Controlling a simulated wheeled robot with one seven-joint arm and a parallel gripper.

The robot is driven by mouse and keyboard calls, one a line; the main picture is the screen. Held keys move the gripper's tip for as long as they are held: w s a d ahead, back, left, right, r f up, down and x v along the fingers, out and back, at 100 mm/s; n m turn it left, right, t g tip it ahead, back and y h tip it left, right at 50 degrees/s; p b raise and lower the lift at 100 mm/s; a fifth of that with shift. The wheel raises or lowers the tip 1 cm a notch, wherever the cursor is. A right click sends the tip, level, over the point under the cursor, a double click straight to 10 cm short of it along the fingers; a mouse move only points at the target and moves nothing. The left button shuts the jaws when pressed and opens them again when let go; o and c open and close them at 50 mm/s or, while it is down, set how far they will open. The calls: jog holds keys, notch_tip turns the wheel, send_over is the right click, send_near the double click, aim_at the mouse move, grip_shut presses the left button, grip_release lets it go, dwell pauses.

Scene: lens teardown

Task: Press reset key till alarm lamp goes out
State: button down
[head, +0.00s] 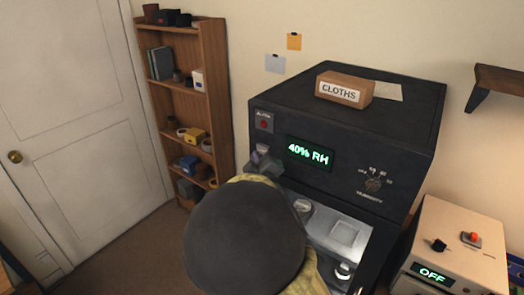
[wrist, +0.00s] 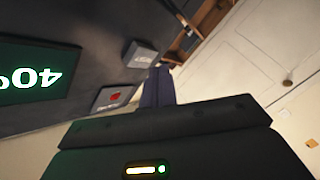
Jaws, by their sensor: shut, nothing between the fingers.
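The black humidity cabinet (head: 345,115) has a plate marked ALARM with a small red alarm lamp (head: 264,124) at its upper left. The lamp also shows red in the wrist view (wrist: 115,96); I cannot tell surely whether it is lit. A grey block, apparently the reset key (wrist: 139,55), sits on the panel below the lamp plate. My gripper (wrist: 157,72) is shut and empty, with its fingertips close beside the grey block. I cannot tell whether they touch it. In the head view my arm hides the lower panel there.
The green display (head: 310,153) reads 40% RH, with a humidity knob (head: 373,184) to its right. A CLOTHS box (head: 343,90) lies on top of the cabinet. A cream box (head: 455,245) reading OFF stands at the right. A bookcase (head: 216,90) stands at the left.

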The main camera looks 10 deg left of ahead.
jog(key=s, duration=0.1)
jog(key=s+a, duration=0.1)
jog(key=s, duration=0.2)
jog(key=shift+s+a+p, duration=0.25)
jog(key=shift+a+p, duration=0.1)
jog(key=shift+a, duration=0.05)
jog(key=d+f+m+g+h, duration=0.3)
jog(key=d+f+m, duration=0.15)
jog(key=d, duration=0.45)
jog(key=d+f+m+g+h, duration=0.25)
jog(key=d+f, duration=0.35)
jog(key=d, duration=0.4)
jog(key=s+d+f+m+g+b, duration=0.1)
jog(key=s+d+f+m+g, duration=0.1)
jog(key=s+d, duration=0.5)
jog(key=s+d+f+m+g+h+b, duration=0.1)
jog(key=s+d+m+g, duration=0.4)
jog(key=s, duration=0.5)
jog(key=shift+s+d+f+g, duration=0.4)
jog(key=shift+d+f, duration=0.1)
jog(key=shift+d, duration=0.6)
